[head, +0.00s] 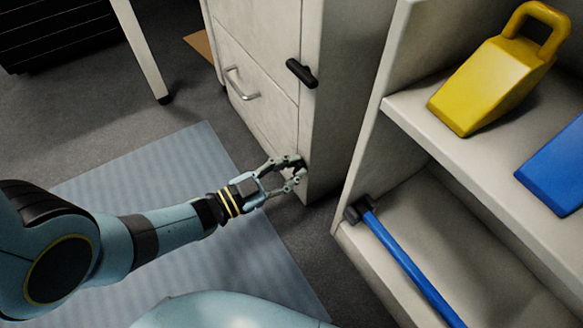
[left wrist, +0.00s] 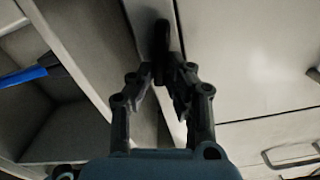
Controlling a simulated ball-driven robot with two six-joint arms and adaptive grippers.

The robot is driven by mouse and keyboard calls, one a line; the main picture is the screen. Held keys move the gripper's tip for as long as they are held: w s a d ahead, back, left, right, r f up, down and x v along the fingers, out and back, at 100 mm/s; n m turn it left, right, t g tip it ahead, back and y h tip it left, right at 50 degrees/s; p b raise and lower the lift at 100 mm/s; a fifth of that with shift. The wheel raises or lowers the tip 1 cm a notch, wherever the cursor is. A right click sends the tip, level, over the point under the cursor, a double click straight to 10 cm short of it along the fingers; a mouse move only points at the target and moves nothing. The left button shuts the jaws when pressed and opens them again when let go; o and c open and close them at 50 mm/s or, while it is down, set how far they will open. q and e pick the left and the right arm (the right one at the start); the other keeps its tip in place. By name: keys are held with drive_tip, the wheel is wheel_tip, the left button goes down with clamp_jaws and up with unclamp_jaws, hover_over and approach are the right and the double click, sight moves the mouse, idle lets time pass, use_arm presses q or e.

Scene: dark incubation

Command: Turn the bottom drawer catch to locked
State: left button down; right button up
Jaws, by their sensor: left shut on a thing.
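The pale cabinet (head: 262,55) stands at the top middle of the head view, with drawer fronts on its left face. A black catch (head: 301,73) sits on its front edge, lying slantwise. My left gripper (head: 297,170) is low at the same edge, below that catch. In the left wrist view the left gripper (left wrist: 164,82) has its fingers closed around the lower part of a dark catch (left wrist: 162,38) on the cabinet edge. The fingers hide much of this lower catch, so its exact angle is unclear. My right gripper is not in view.
A silver drawer handle (head: 241,84) juts from the drawer front. An open shelf unit (head: 384,140) stands close on the right, holding a yellow weight-like block (head: 490,85), a blue block (head: 556,170) and a blue-handled tool (head: 410,265). A blue-grey mat (head: 170,165) covers the floor.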

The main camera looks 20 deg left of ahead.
use_arm(q)
drive_tip(key=shift+m, duration=0.4)
drive_tip(key=m, duration=0.3)
drive_tip(key=shift+s+d+f, duration=0.15)
drive_tip(key=shift+d, duration=0.05)
drive_tip(key=m, duration=0.3)
drive_tip(key=shift+s+d+f, duration=0.15)
drive_tip(key=shift+d+f, duration=0.05)
drive_tip(key=shift+s+d+f+m, duration=0.1)
drive_tip(key=shift+f+m, duration=0.1)
drive_tip(key=shift+m, duration=1.1)
drive_tip(key=shift+f+m, duration=0.15)
drive_tip(key=shift+m, duration=1.15)
drive_tip(key=shift+s+d+f+m, duration=0.1)
drive_tip(key=shift+f+m, duration=0.1)
drive_tip(key=shift+m, duration=1.1)
drive_tip(key=c, duration=1.3)
unclamp_jaws()
drive_tip(key=shift+a, duration=0.1)
drive_tip(key=v, duration=1.2)
